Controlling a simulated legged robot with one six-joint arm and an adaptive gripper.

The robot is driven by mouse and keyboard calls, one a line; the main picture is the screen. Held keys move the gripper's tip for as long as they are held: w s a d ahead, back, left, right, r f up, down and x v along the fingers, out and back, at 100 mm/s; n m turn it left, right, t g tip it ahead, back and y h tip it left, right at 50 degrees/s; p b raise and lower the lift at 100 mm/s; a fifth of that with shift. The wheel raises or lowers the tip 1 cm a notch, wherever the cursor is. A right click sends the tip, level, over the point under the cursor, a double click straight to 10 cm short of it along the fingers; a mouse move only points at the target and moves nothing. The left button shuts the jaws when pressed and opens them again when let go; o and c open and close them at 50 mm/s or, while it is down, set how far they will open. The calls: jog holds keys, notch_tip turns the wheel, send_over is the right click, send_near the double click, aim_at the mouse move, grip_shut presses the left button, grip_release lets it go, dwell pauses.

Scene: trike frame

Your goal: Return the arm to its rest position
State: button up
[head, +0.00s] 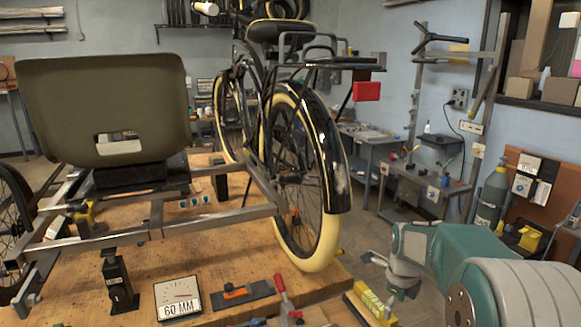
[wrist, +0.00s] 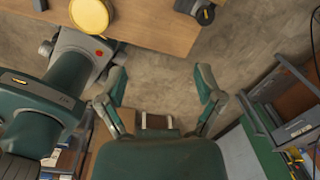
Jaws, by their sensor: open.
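My arm (head: 465,250), teal and grey, reaches in from the lower right of the head view, beside the right edge of the workbench. My gripper (head: 398,285) is at its far end, in front of the floor and near the bench corner. In the wrist view my gripper (wrist: 160,84) has its two fingers spread wide apart. Nothing is between them but bare floor (wrist: 160,62) further off. One of my own arm links fills the left of the wrist view.
The wooden workbench (head: 225,235) carries a trike frame with a yellow-tyred wheel (head: 310,180) and an olive seat (head: 100,105). The bench edge (wrist: 150,25) crosses the wrist view's top. Side tables (head: 420,185) stand behind.

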jog(key=s+a+r+n+t, duration=0.1)
jog(key=s+a+r+n, duration=0.2)
jog(key=s+r+n, duration=0.4)
jog(key=s+a+r+n+t, duration=0.2)
jog(key=s+a+n, duration=0.1)
jog(key=s+n, duration=0.7)
jog(key=s+a+r+n+t, duration=0.1)
jog(key=s+a+r+n, duration=0.1)
jog(key=s+n, duration=0.8)
jog(key=shift+a+t, duration=0.4)
jog(key=shift+a, duration=0.1)
